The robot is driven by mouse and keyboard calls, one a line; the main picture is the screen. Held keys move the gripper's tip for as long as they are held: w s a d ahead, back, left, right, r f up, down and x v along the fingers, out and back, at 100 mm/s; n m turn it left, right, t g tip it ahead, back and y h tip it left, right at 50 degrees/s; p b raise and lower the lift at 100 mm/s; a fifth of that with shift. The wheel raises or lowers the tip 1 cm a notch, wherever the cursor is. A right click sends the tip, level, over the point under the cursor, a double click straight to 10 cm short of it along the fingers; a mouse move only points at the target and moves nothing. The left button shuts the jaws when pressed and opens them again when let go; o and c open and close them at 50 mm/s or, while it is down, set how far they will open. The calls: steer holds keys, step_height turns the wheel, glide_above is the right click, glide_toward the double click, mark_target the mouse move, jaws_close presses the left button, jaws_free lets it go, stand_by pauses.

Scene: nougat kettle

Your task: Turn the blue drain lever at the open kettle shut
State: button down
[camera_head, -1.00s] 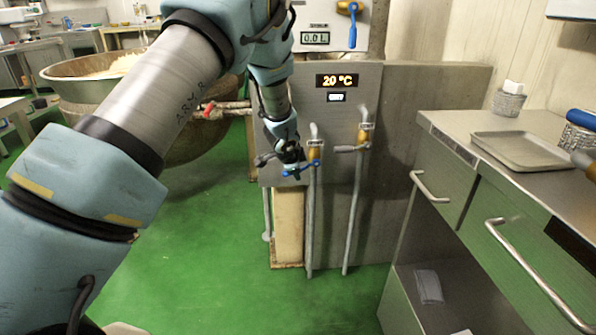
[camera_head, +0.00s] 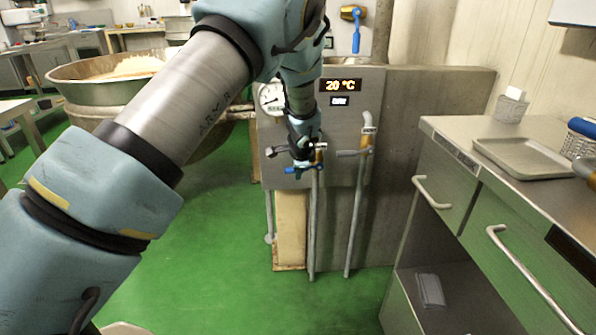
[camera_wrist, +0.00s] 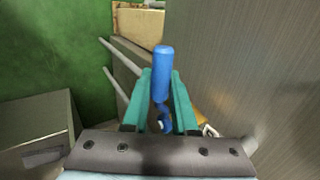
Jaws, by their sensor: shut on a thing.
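The blue drain lever (camera_head: 291,170) sits on a valve at the top of the left-hand pipe, low on the grey panel. My gripper (camera_head: 304,165) is at this lever, pointing down, and covers part of it. In the wrist view the blue lever (camera_wrist: 161,62) lies between my two teal fingers, which are shut on it, and its rounded end sticks out past the fingertips. The open kettle (camera_head: 75,88), a wide metal bowl with pale contents, stands at the left, partly behind my arm.
A second pipe with a grey-handled valve (camera_head: 350,153) stands close on the right. Another blue lever (camera_head: 356,38) hangs from a brass valve higher up. A steel counter (camera_head: 455,135) with a tray is at the right. The green floor in front is clear.

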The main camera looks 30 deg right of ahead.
steer(key=c, duration=1)
jaws_free()
steer(key=v, duration=1)
steer(key=shift+s+r, duration=0.2)
steer(key=shift+r, duration=0.1)
steer(key=shift+a, duration=0.1)
